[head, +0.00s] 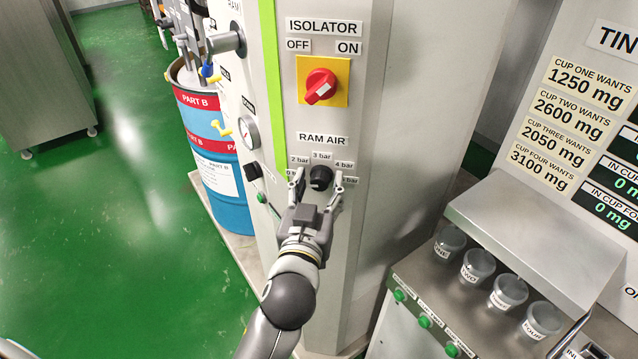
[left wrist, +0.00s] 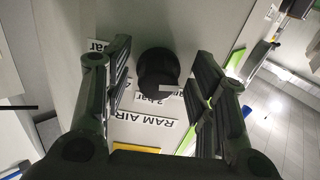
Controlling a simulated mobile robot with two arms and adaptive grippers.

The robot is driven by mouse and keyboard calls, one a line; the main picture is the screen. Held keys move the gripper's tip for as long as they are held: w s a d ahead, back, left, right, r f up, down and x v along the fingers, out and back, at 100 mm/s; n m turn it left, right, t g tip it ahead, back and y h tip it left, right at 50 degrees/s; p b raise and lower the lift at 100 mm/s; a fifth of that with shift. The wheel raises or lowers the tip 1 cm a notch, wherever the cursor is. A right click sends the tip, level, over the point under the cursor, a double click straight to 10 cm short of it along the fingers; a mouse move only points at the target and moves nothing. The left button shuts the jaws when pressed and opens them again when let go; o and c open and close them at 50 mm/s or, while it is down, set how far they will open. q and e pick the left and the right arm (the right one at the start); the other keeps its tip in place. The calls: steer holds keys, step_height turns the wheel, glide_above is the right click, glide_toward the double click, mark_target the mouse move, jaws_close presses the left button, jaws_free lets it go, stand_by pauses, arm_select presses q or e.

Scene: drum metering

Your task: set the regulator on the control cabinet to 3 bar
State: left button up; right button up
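The regulator is a black knob (head: 321,177) on the cabinet face below the RAM AIR label (head: 322,138). Bar labels ring it, with 3 bar (head: 321,156) above it, 2 bar at upper left and 4 bar at upper right. My left gripper (head: 318,182) is open, with one finger on each side of the knob. In the left wrist view the knob (left wrist: 158,72) sits between the two fingers, with gaps on both sides. A pale mark shows on the knob there; its exact setting is hard to read. My right gripper is not in view.
A red and yellow isolator switch (head: 321,85) is above the knob. A gauge (head: 249,133) is on the cabinet's left face. A blue drum (head: 220,170) stands behind at left. A steel bench with several cups (head: 478,264) is at right. Green floor is clear at left.

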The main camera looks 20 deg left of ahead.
arm_select(q)
steer(key=c, duration=0.4)
steer(key=shift+c, duration=1.3)
steer(key=c, duration=0.3)
steer(key=shift+a+r+m+p, duration=0.1)
steer(key=shift+r+m+p, duration=0.1)
steer(key=shift+m+p, duration=1.6)
steer(key=shift+c, duration=0.2)
steer(key=m+p, duration=0.1)
steer(key=m, duration=0.5)
steer(key=shift+r+m, duration=0.1)
steer(key=shift+m, duration=0.2)
steer(key=m+p, duration=0.2)
steer(key=m, duration=0.2)
steer(key=shift+a+r+m+p, duration=0.1)
steer(key=shift+r+m+p, duration=0.05)
steer(key=shift+m+p, duration=0.2)
steer(key=m+p, duration=0.2)
steer(key=m, duration=0.2)
steer(key=shift+r+m, duration=0.1)
steer(key=shift+m, duration=0.25)
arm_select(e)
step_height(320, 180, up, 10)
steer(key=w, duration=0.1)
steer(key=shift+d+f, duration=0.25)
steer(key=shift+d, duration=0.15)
